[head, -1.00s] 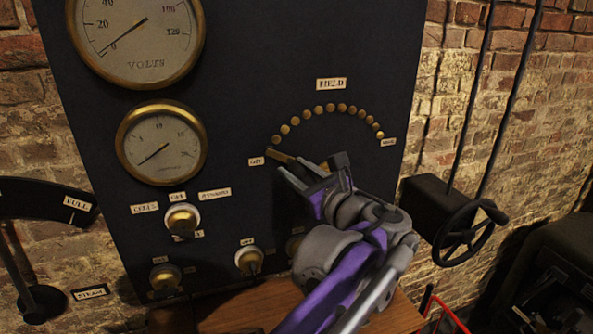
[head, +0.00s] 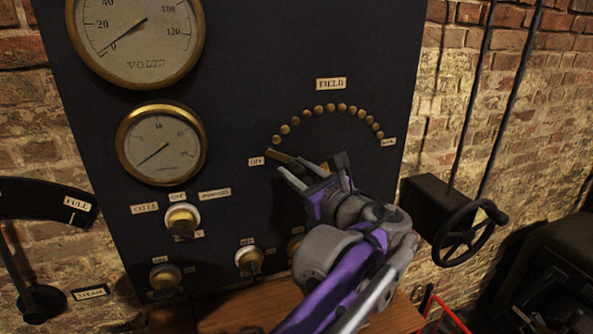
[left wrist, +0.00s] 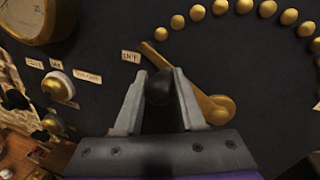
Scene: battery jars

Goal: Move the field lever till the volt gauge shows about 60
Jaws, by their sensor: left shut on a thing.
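The field lever (head: 281,157) is a brass arm at the left end of an arc of brass studs, its tip beside the OFF label. In the left wrist view its brass arm (left wrist: 219,107) runs behind my fingers, and its dark knob (left wrist: 158,88) sits between them. My left gripper (head: 314,169) is shut on that knob and hides much of the lever in the head view. The volt gauge (head: 150,45) is the large brass-rimmed dial at the top left, cut off at the top. Its needle points to about 0. My right gripper is not in view.
A smaller brass gauge (head: 161,145) and several round knobs sit on the dark panel, left of my arm. A handwheel (head: 470,233) on a dark box stands at the right. A wooden ledge (head: 255,306) lies below the panel.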

